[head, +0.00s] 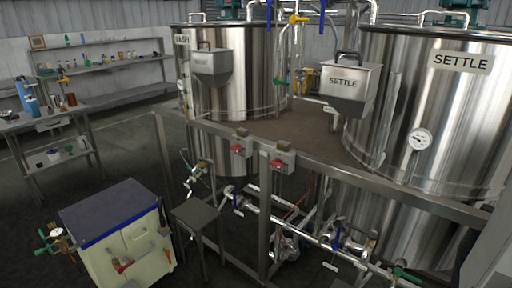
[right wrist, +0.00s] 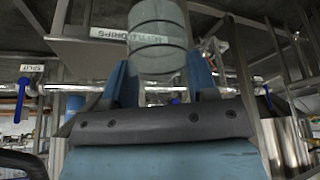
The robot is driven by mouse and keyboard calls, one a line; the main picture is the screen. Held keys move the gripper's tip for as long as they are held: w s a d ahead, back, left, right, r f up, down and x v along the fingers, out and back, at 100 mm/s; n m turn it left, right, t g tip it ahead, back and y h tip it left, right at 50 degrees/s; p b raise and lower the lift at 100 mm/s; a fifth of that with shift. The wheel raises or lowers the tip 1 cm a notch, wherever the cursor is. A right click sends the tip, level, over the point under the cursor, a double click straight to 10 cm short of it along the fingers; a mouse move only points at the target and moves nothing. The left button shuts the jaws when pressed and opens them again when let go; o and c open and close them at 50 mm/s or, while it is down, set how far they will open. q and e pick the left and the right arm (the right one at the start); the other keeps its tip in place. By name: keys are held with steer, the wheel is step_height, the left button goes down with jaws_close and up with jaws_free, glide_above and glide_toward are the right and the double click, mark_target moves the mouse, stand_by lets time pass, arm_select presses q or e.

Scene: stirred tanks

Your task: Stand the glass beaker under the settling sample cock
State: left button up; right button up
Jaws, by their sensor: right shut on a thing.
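In the right wrist view, my right gripper (right wrist: 158,64) is shut on the glass beaker (right wrist: 156,32), a clear greyish cylinder with ring lines; its upper part runs out of the picture. Behind the beaker is a plate with a partly hidden label ending in "DRIPS" (right wrist: 109,33). I cannot tell which fitting is the sample cock. My left gripper is in neither view.
A steel platform rail (head: 330,168) runs in front of the tanks. A small grey stand (head: 195,214) and a cream cabinet with a blue top (head: 110,208) stand at the lower left. A pipe (right wrist: 75,88) with blue-handled valves (right wrist: 20,97) crosses behind my right gripper.

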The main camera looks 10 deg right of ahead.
steer(key=w+a+r+n, duration=0.15)
steer(key=w+r, duration=0.25)
steer(key=r, duration=0.5)
steer(key=w+a+r, duration=0.3)
steer(key=w+r, duration=0.2)
steer(key=r, duration=0.3)
steer(key=w+a+r, duration=0.2)
steer(key=w+r, duration=0.2)
steer(key=r, duration=0.5)
steer(key=s+a+r+n+y, duration=0.1)
steer(key=a+r, duration=0.1)
steer(key=r, duration=0.7)
steer(key=s+a+r+n+y, duration=0.1)
steer(key=s+a+r+n, duration=0.1)
steer(key=r, duration=0.6)
arm_select(q)
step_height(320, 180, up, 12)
steer(key=p, duration=1.4)
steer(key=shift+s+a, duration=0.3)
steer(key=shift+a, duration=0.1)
arm_select(e)
steer(key=s+r, duration=0.9)
steer(key=r, duration=0.1)
steer(key=shift+s+a, duration=0.15)
steer(key=shift+s, duration=0.25)
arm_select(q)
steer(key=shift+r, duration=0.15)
arm_select(e)
steer(key=shift+r, duration=0.1)
